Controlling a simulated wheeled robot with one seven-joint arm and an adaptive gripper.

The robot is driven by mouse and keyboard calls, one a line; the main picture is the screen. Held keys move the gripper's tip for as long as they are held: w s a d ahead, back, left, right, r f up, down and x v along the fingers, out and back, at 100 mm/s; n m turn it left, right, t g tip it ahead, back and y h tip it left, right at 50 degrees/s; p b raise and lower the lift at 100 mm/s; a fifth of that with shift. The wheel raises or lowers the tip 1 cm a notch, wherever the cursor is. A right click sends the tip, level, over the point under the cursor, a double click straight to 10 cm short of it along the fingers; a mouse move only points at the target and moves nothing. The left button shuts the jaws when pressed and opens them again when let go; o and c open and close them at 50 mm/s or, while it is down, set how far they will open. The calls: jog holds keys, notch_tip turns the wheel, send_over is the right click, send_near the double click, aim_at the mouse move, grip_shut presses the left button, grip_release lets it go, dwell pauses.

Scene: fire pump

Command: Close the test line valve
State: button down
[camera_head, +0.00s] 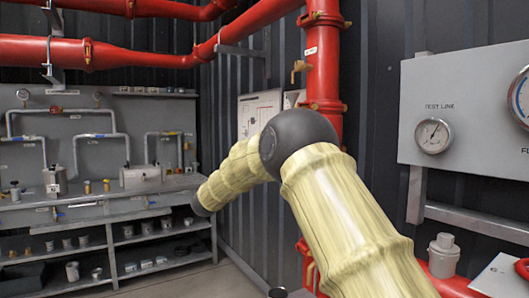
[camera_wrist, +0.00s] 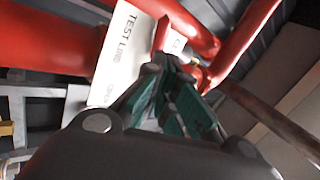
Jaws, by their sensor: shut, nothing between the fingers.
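In the wrist view, a white plate lettered TEST LINE (camera_wrist: 118,52) lies beyond my gripper (camera_wrist: 178,80), among red pipes. My gripper's green-padded fingers are shut and empty, and overlap the plate's right part from this viewpoint. I cannot tell whether they touch it. In the head view, my arm crosses the middle and my gripper is not seen. A gauge labelled TEST LINE (camera_head: 433,135) is on the grey panel (camera_head: 465,75) at right.
A red vertical pipe (camera_head: 322,60) stands behind my arm. A white plate (camera_head: 497,275) and part of a red handle (camera_head: 523,268) are at lower right. A workbench (camera_head: 100,200) with fittings stands at left. Red pipes (camera_wrist: 250,35) crowd the wrist view.

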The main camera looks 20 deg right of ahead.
jog(key=v, duration=0.4)
jog(key=shift+s+a+f, duration=0.1)
jog(key=shift+a, duration=0.1)
